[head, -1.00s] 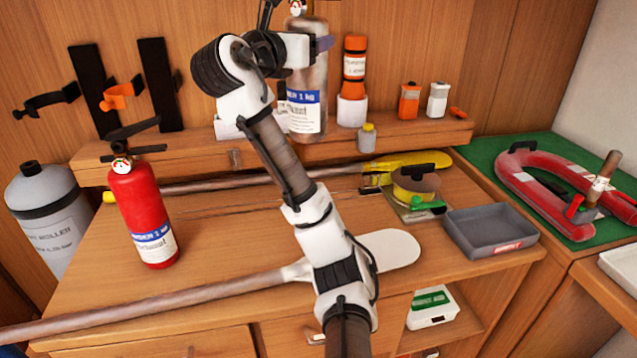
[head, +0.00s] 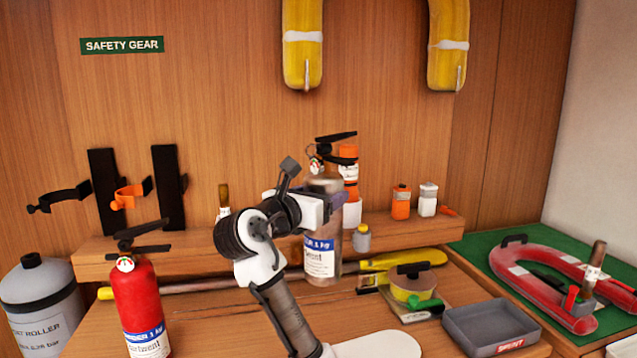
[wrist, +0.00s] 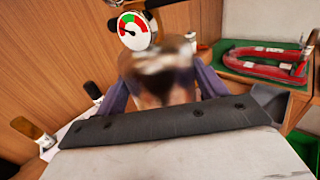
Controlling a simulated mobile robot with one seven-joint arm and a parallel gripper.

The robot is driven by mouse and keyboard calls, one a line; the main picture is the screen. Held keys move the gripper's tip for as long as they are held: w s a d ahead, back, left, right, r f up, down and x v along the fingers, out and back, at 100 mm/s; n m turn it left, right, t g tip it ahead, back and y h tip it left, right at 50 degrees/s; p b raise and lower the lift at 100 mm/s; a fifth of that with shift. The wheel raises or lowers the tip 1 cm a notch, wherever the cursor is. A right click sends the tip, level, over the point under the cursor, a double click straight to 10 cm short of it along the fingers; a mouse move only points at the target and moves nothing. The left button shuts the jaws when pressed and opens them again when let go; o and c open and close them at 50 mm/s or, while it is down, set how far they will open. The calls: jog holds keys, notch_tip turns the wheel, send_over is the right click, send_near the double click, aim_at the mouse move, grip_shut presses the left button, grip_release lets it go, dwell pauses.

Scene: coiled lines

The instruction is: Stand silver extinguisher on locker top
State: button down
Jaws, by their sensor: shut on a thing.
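The silver extinguisher (head: 321,262) is upright in my gripper (head: 325,194), with its blue and white label facing the head camera. The jaws are shut around its upper body, just under the black handle and gauge. In the wrist view the silver extinguisher (wrist: 160,72) stands between the two purple-grey fingers (wrist: 160,88), with its gauge close to the camera. Its base shows in front of the shelf ledge, over the locker top (head: 215,312); I cannot tell whether it touches. A red extinguisher (head: 140,300) stands at the left on the locker top.
A paddle or oar (head: 400,258) lies along the ledge behind the extinguisher. A grey tray (head: 490,325) and a yellow tape roll (head: 412,283) are to the right. A small grey bottle (head: 361,238), orange flare container and small boxes are close behind. Wall clips hang at left.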

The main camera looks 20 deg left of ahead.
aim_at(314, 268)
notch_tip(314, 268, down, 15)
jog(key=shift+s+d+r+p, duration=0.1)
jog(key=shift+r+p, duration=0.05)
jog(key=shift+p, duration=0.2)
dwell(0.3)
jog(key=c, duration=0.6)
grip_release()
jog(key=shift+f, duration=0.35)
jog(key=o, duration=0.4)
jog(key=shift+r, duration=0.1)
jog(key=shift+o, duration=0.2)
jog(key=shift+s+r, duration=0.1)
